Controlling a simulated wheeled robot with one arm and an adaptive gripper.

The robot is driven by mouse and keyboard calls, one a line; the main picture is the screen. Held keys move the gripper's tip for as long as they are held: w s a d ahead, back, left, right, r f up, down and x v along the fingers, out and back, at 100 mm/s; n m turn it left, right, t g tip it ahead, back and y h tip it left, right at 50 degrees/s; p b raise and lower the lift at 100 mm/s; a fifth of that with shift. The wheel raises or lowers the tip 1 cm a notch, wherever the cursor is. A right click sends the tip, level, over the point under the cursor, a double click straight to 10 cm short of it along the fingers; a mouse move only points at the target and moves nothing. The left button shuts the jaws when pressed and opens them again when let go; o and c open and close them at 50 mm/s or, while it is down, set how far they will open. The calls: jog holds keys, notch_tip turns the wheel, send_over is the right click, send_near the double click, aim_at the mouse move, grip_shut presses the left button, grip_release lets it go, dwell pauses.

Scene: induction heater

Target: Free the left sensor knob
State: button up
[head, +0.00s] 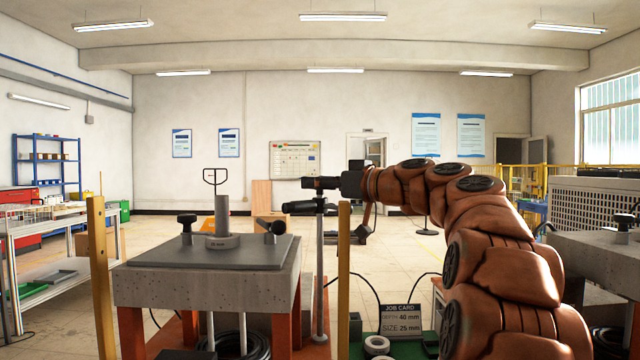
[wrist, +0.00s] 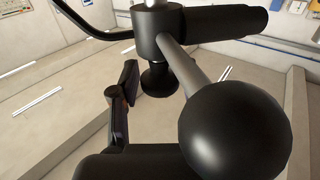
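A thin upright post (head: 319,275) right of the slab table carries a black horizontal sensor body (head: 300,207). In the wrist view a black hub (wrist: 157,30) on a grey rod bears a black cylinder (wrist: 225,24) to the right. A black knob (wrist: 158,80) sits just below the hub. A large black ball (wrist: 235,130) on the rod's end fills the lower right. One dark finger of my gripper (wrist: 124,88) is left of the knob, with a small gap visible between them. The other finger is not clearly seen. In the head view my gripper (head: 322,183) is close above the sensor body.
The slab table (head: 200,290) holds a grey plate with a round block, a cylinder and two black knobs (head: 187,221) (head: 273,227). Yellow posts (head: 100,280) (head: 343,285) stand at its sides. Another bench stands right.

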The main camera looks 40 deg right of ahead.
jog(key=c, duration=0.8)
jog(key=shift+o, duration=0.2)
jog(key=shift+f+n+y+b, duration=0.1)
jog(key=shift+n+y+b, duration=0.3)
jog(key=shift+y+b, duration=0.15)
jog(key=shift+n+g+y, duration=0.5)
jog(key=shift+y, duration=0.35)
jog(key=n+y+p, duration=0.1)
jog(key=g+y+p, duration=0.1)
jog(key=p, duration=0.1)
jog(key=shift+r+n, duration=0.3)
jog(key=shift+n, duration=0.1)
jog(key=shift+w+g+y+p, duration=0.1)
jog(key=shift+g+y+p, duration=0.2)
jog(key=shift+y+p, duration=0.2)
jog(key=n+g+y+p, duration=0.1)
jog(key=p, duration=0.2)
jog(key=n+g+y+p, duration=0.1)
jog(key=p, duration=0.3)
jog(key=shift+r+n+y, duration=0.2)
jog(key=shift+n+y, duration=0.1)
jog(key=shift+g+p, duration=0.3)
jog(key=shift+p, duration=0.35)
jog(key=shift+f+n+g+y+p, duration=0.35)
jog(key=shift+n+g+y+p, duration=0.35)
jog(key=shift+p, duration=1.15)
